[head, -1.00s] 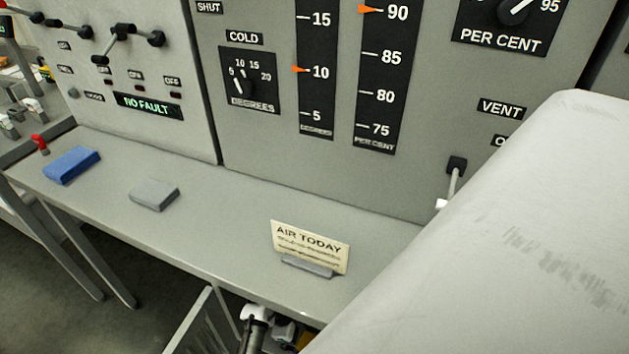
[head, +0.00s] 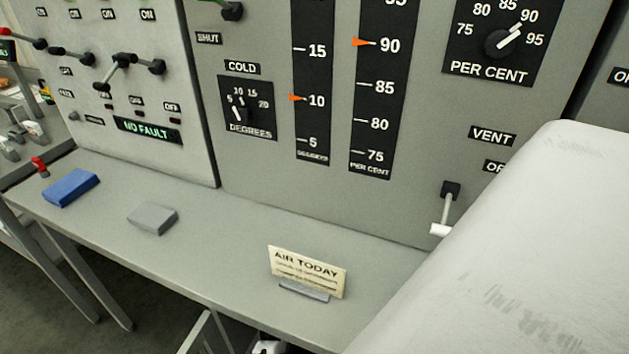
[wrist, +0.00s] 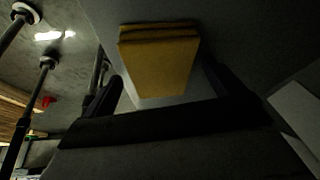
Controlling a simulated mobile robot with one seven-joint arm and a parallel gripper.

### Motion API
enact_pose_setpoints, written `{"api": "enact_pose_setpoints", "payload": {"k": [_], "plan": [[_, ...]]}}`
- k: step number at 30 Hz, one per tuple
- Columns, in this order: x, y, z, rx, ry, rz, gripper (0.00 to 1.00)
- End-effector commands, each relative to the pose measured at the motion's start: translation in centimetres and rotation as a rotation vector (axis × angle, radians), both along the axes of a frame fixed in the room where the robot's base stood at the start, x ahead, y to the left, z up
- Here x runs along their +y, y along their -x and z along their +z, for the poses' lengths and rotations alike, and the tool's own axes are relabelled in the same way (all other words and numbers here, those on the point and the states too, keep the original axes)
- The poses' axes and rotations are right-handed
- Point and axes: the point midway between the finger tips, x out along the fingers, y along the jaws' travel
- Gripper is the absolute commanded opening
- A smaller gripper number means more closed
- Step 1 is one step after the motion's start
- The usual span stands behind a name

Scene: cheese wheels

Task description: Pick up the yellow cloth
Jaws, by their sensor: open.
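The yellow cloth (wrist: 157,62) shows in the wrist view as a folded, layered pad on a dark grey surface. My gripper (wrist: 163,84) is open, with one dark finger at each side of the cloth's near part in the picture. The cloth appears to lie ahead of and between the fingers; I cannot tell whether they touch it. Nothing is held. The head view shows neither the yellow cloth nor my gripper; a large pale part of my arm covers its right side.
In the head view, a blue folded cloth (head: 71,187), a grey folded cloth (head: 153,218) and an "AIR TODAY" card (head: 307,272) are on the grey shelf (head: 215,258). A white-tipped lever (head: 445,212) juts from the panel. Levers (wrist: 47,64) stand left in the wrist view.

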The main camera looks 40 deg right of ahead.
Motion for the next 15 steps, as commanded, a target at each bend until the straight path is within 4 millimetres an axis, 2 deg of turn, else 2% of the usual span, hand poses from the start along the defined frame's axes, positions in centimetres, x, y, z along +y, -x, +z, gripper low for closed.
{"api": "enact_pose_setpoints", "payload": {"k": [11, 15], "plan": [[-0.02, 0.01, -0.44, 0.001, 0.001, 0.000, 0.94], [0.00, 0.00, -0.37, 0.000, 0.000, 0.000, 0.75]]}}
